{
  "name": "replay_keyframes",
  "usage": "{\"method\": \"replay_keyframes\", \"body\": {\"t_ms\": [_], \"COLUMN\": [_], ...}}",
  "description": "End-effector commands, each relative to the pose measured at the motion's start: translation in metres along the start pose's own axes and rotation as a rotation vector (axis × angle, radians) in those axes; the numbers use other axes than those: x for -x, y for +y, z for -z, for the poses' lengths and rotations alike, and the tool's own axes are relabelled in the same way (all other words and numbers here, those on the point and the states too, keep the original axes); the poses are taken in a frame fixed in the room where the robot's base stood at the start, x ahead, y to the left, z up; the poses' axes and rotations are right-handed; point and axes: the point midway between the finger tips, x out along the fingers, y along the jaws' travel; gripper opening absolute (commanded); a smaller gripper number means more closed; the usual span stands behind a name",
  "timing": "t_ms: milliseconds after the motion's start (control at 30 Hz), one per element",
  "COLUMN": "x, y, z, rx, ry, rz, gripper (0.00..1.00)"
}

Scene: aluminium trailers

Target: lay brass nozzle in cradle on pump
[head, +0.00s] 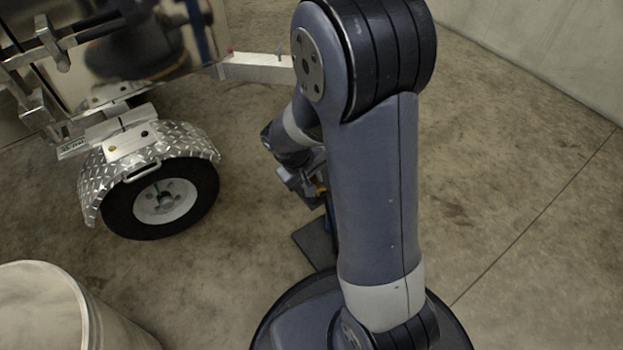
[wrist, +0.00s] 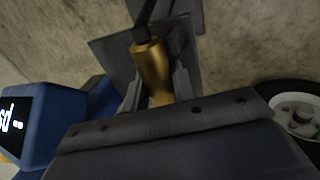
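The brass nozzle (wrist: 152,68) sits between the two fingers of my gripper (wrist: 158,88) in the wrist view, and both fingers appear to press on its sides. A dark hose leads from its far end. A small brass-coloured bit of it (head: 320,189) shows beside my gripper (head: 303,187) in the head view. The blue pump (wrist: 62,125) with a lit display stands to the left of the nozzle in the wrist view. In the head view my arm hides most of the pump; its dark base plate (head: 311,244) shows on the floor. I cannot make out the cradle.
A shiny aluminium trailer (head: 100,131) with a black-tyred wheel (head: 165,200) stands at the left; its drawbar (head: 257,68) reaches toward my arm. A pale round bin (head: 40,310) is at lower left. The concrete floor at right is clear up to a wall (head: 560,45).

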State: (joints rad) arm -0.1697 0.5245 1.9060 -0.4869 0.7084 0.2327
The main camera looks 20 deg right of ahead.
Motion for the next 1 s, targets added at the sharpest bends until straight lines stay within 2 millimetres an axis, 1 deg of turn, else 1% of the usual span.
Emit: {"method": "replay_keyframes", "body": {"t_ms": [33,67,167,200,400,500,600,767,1000], "x": [-0.013,-0.010,0.007,0.017,0.066,0.086,0.100,0.111,0.112], "y": [-0.008,-0.008,-0.007,-0.007,-0.003,-0.002,-0.001,-0.001,-0.001], "z": [-0.007,-0.007,-0.006,-0.006,-0.005,-0.005,-0.005,-0.005,-0.005], "rx": [0.003,0.003,0.003,0.003,0.002,0.000,-0.001,-0.002,-0.002], "ry": [-0.019,-0.018,-0.013,-0.011,0.002,0.006,0.008,0.009,0.010], "rz": [0.013,0.013,0.012,0.011,0.004,0.002,0.000,-0.002,-0.003], "gripper": [0.43,0.43,0.43,0.50,0.50,0.50,0.50,0.50,0.50]}}
